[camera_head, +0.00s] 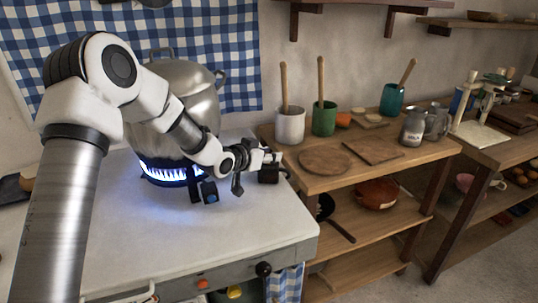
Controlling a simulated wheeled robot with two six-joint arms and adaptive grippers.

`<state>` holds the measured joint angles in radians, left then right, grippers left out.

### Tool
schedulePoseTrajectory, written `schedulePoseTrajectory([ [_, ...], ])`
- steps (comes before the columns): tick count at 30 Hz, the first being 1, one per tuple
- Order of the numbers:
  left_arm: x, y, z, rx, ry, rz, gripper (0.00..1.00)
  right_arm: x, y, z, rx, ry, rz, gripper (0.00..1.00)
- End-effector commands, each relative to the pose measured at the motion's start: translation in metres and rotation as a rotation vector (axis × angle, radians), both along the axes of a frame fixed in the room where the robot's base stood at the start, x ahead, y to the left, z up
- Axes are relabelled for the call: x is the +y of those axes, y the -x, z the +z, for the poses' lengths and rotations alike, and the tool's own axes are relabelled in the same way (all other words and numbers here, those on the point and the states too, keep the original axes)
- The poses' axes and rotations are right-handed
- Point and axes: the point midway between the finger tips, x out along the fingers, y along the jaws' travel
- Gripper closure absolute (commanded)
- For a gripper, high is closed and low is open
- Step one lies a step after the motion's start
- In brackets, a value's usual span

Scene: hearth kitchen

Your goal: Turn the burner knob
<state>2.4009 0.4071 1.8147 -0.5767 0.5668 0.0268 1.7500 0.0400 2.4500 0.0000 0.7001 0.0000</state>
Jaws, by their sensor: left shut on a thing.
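My left arm reaches in from the left and across the white stove top (110,235). The burner (165,172) shows a ring of blue flame under a large steel pot (190,90), partly hidden by my arm. My right gripper is not in view.
A wooden shelf table (320,185) stands right of the stove, with a white crock (290,126), a green crock (324,118) and a round board (325,161). The front stove top is clear.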

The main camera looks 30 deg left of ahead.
Motion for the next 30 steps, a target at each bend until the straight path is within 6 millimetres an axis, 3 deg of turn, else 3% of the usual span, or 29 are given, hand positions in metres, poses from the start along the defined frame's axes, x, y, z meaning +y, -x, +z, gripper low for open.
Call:
schedulePoseTrajectory([
  [11, -0.001, 0.000, -0.002, 0.001, -0.001, 0.077, 1.00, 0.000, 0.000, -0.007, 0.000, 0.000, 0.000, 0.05],
  [19, -0.002, 0.000, 0.000, 0.002, -0.005, 0.261, 1.00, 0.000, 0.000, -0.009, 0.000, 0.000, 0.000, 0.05],
  [30, -0.001, 0.000, 0.007, 0.004, -0.006, 0.607, 1.00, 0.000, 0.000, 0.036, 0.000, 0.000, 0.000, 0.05],
])
